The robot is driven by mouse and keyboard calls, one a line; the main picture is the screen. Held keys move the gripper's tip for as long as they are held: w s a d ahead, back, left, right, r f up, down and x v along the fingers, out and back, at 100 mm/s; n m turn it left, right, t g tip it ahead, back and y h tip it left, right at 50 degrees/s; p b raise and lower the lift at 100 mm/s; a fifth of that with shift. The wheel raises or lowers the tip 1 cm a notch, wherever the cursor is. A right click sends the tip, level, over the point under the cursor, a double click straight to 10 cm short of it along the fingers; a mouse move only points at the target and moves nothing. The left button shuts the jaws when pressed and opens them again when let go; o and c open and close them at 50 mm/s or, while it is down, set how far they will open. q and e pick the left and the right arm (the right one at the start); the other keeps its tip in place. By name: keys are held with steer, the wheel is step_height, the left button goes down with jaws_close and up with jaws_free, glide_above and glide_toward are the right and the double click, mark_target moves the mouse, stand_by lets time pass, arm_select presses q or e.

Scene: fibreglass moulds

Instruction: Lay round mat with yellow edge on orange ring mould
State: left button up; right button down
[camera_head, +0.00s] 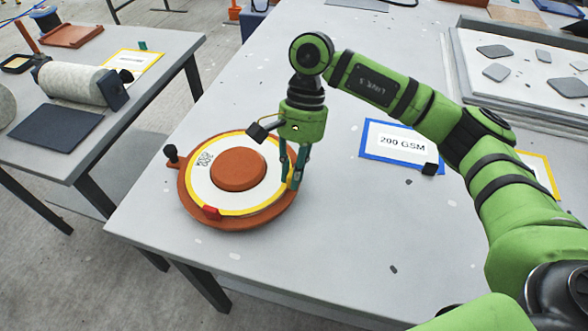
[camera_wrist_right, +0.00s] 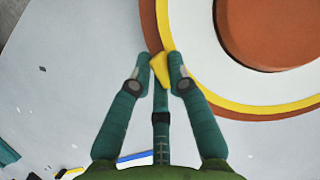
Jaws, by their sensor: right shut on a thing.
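The orange ring mould (camera_head: 240,224) stands near the left corner of the grey table, with a raised round centre (camera_head: 238,169). The round mat (camera_head: 208,192), white with a yellow edge, lies around that centre on the mould; it also shows in the right wrist view (camera_wrist_right: 200,35). A red tab (camera_head: 211,212) shows at its near edge. My right gripper (camera_head: 296,185) is at the mould's right side. In the right wrist view its fingers (camera_wrist_right: 160,68) are shut on a yellow tab (camera_wrist_right: 160,70) at the mat's edge. My left gripper is not in view.
A blue-edged card reading 200 GSM (camera_head: 403,145) lies to the right of the mould, with a small black block (camera_head: 430,169) on it. A pale tray with grey pieces (camera_head: 520,75) is at the back right. A second table (camera_head: 140,95) with a fabric roll (camera_head: 75,82) is at the left.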

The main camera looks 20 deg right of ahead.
steer(key=shift+f+b, duration=0.2)
steer(key=shift+b, duration=0.25)
stand_by(0.4)
steer(key=c, duration=1.1)
jaws_free()
steer(key=v, duration=1.2)
